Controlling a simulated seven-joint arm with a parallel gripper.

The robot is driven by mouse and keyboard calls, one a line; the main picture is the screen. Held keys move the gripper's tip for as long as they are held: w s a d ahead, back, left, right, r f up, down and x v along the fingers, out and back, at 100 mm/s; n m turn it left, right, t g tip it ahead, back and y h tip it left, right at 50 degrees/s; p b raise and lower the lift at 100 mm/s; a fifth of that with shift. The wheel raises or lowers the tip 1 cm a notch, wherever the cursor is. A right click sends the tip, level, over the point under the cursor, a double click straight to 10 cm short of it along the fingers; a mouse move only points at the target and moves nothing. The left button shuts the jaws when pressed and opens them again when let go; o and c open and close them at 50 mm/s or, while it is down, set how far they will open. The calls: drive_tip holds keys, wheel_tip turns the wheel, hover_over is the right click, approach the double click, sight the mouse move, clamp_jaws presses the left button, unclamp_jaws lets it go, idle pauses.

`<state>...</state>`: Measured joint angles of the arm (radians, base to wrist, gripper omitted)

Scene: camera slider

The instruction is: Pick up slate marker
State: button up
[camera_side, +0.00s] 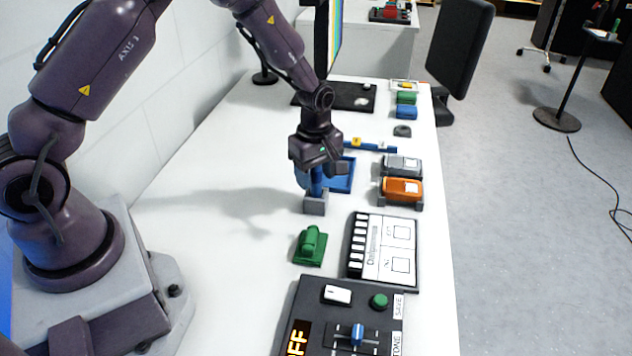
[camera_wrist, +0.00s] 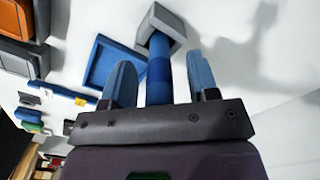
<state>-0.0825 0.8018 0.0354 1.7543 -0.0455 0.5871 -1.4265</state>
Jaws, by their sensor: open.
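The slate marker is a blue cylinder standing upright in a small grey holder (camera_side: 315,204); in the side view the marker (camera_side: 317,183) shows just below my gripper (camera_side: 317,174). In the wrist view my gripper (camera_wrist: 161,62) is open, with one blue finger on each side of the marker (camera_wrist: 159,68). Gaps show between the marker and both fingers. The grey holder is also in the wrist view (camera_wrist: 172,24), at the marker's far end. The marker's upper end is hidden by the gripper body.
A blue tray (camera_side: 345,187) lies close behind the holder. A green block piece (camera_side: 309,246), a white-and-black slate board (camera_side: 384,250) and a control panel (camera_side: 318,312) lie in front. Orange (camera_side: 402,190) and grey (camera_side: 402,164) devices stand right. The table left of the holder is clear.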

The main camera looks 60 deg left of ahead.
drive_tip(key=shift+f, duration=0.4)
drive_tip(key=shift+c, duration=0.4)
clamp_jaws()
drive_tip(key=shift+r, duration=0.1)
